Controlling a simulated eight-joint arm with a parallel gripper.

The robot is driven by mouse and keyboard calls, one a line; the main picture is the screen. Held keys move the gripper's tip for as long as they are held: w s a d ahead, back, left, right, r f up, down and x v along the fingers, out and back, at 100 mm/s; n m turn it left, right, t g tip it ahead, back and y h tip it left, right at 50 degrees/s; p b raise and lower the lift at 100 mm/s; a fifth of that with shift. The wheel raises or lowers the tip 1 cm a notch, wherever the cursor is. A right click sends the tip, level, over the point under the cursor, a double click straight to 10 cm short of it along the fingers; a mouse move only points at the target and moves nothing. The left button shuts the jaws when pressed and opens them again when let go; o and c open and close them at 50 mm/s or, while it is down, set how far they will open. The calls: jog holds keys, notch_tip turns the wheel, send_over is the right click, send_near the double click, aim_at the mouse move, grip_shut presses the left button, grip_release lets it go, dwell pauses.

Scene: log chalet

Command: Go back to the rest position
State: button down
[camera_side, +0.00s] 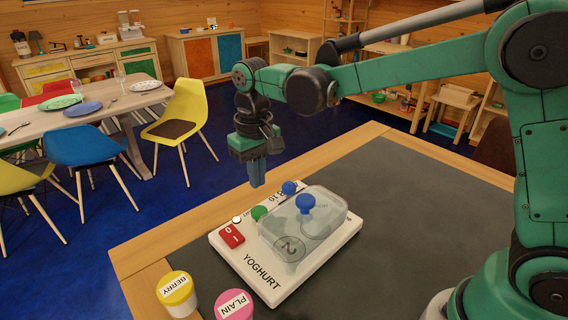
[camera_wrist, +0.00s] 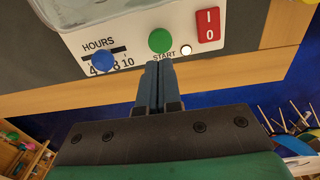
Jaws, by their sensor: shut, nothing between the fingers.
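My gripper (camera_side: 257,172) is shut and empty. In the side view it points down above the far edge of the white yoghurt maker. In the wrist view the closed fingers (camera_wrist: 158,70) appear just below the green start button (camera_wrist: 160,41); I cannot tell whether they touch it. The yoghurt maker (camera_side: 262,284) lies on the dark table top, with a clear lid (camera_side: 330,207) with a blue knob on it. It has a red switch (camera_wrist: 208,25), a blue hours knob (camera_wrist: 103,60) and a small white light (camera_wrist: 186,51).
A yellow-lidded berry jar (camera_side: 177,293) and a pink-lidded plain jar (camera_side: 234,305) stand at the table's near left. The dark table top (camera_side: 420,200) is clear to the right of the machine. A dining table (camera_side: 88,108) with chairs stands beyond, apart from the work table.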

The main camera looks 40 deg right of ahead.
jog(key=s+d+r+t, duration=0.1)
jog(key=s, duration=0.1)
jog(key=s+d+r+t, duration=0.1)
jog(key=s+d, duration=0.1)
jog(key=s+d+r+t, duration=0.1)
jog(key=r, duration=0.1)
jog(key=shift+s+d+t, duration=0.2)
jog(key=shift+s+t, duration=0.1)
jog(key=shift+s, duration=0.1)
jog(key=s+d+t, duration=0.1)
jog(key=s+t, duration=0.1)
jog(key=s, duration=0.1)
jog(key=s+d+f+t, duration=0.1)
jog(key=s, duration=0.1)
jog(key=shift+d, duration=0.3)
jog(key=shift+s+d+f, duration=0.2)
jog(key=shift+s, duration=0.1)
